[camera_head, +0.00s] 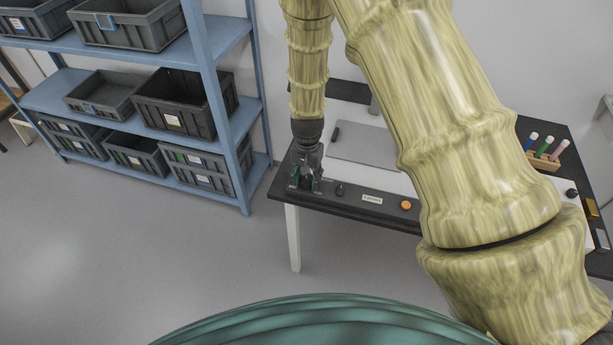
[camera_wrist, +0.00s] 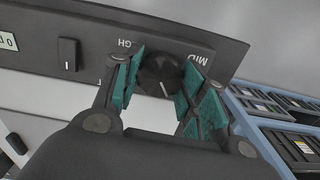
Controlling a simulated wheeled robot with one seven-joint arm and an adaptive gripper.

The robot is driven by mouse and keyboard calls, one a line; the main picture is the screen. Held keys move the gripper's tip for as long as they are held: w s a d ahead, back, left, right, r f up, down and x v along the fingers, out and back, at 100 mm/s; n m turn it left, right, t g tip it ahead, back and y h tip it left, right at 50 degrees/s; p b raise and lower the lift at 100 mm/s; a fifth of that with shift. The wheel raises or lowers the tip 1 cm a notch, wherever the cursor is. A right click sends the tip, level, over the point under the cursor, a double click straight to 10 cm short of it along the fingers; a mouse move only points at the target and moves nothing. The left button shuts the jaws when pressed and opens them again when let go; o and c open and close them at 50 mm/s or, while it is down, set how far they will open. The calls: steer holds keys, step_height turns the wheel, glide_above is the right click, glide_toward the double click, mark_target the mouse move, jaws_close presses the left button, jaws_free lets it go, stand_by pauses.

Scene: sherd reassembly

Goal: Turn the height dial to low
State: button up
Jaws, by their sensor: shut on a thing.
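The height dial (camera_wrist: 158,68) is a round black knob on a dark panel in the wrist view. Its white pointer line shows on the side toward my palm, away from the upside-down MID and partly covered "GH" lettering. My gripper (camera_wrist: 161,78) has its green-padded fingers on both sides of the dial, shut on it. In the head view my gripper (camera_head: 304,184) points down at the left end of the panel and hides the dial. The low label is not readable.
The panel (camera_head: 325,197) runs along the bench's front edge, with a small black switch (camera_head: 340,190), a white label (camera_head: 372,198) and an orange button (camera_head: 406,205). A grey plate (camera_head: 365,145) lies behind. Blue shelving (camera_head: 215,100) with grey bins stands left. Colored tubes (camera_head: 547,147) stand right.

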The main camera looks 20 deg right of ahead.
mark_target(307, 178)
steer(key=m, duration=0.4)
steer(key=m+p, duration=0.1)
steer(key=m, duration=0.1)
steer(key=shift+w+r+m, duration=0.15)
steer(key=shift+w+m, duration=0.2)
steer(key=shift+m, duration=0.05)
stand_by(0.4)
steer(key=o, duration=0.9)
steer(key=shift+c, duration=0.2)
steer(key=shift+o, duration=0.8)
steer(key=shift+s, duration=0.1)
step_height(307, 178, up, 12)
